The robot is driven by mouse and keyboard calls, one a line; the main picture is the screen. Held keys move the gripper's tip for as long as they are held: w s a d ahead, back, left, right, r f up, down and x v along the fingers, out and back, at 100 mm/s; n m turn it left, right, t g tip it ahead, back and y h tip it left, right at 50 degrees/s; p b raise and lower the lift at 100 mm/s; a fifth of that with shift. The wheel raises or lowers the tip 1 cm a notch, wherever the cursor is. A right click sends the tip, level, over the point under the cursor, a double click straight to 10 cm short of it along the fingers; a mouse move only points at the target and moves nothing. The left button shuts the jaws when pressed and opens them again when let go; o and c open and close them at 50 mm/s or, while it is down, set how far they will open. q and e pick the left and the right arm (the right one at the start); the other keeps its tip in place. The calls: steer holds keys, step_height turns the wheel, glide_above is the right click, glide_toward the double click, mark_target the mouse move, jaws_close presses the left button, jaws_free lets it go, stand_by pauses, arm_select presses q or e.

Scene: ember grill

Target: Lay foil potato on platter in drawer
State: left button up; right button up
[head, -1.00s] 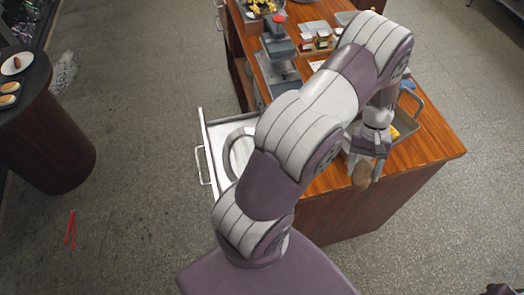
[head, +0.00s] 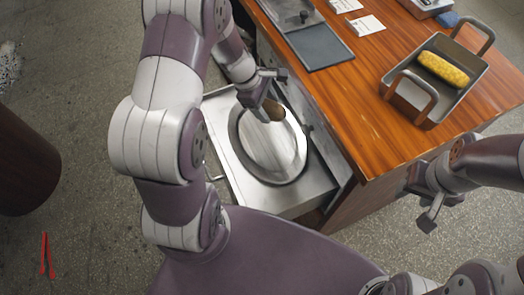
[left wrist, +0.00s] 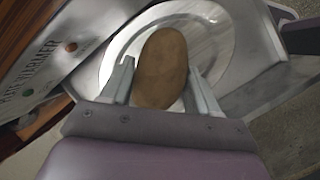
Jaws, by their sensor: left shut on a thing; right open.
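A brown potato (head: 274,110), with no foil visible on it, is held in my left gripper (head: 268,103). The left wrist view shows the potato (left wrist: 163,68) between the two fingers, covering part of the platter (left wrist: 218,38). In the head view the large oval silver platter (head: 272,152) lies in the open drawer (head: 312,196), and the potato is over its far part. I cannot tell whether the potato touches it. My right gripper (head: 428,208) is open and empty, beside the counter's near right side.
The wooden counter (head: 380,125) stands right of the drawer. On it is a roasting pan (head: 424,104) holding a yellow corn cob (head: 442,69). A dark round table (head: 25,165) stands at left, near red tongs (head: 46,257) on the floor.

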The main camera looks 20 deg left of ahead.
arm_select(q)
steer(key=n+b, duration=0.2)
glide_above(270, 137)
steer(key=a, duration=0.2)
steer(key=shift+t, duration=0.4)
steer(key=f, duration=0.2)
steer(key=s+f, duration=0.1)
steer(key=f, duration=0.1)
steer(key=shift+d+f, duration=0.15)
steer(key=shift+f, duration=0.1)
step_height(270, 137, down, 9)
steer(key=shift+r+b, duration=0.2)
steer(key=shift+b, duration=0.65)
steer(key=shift+w, duration=0.1)
arm_select(e)
step_height(270, 137, down, 6)
steer(key=shift+f, duration=0.25)
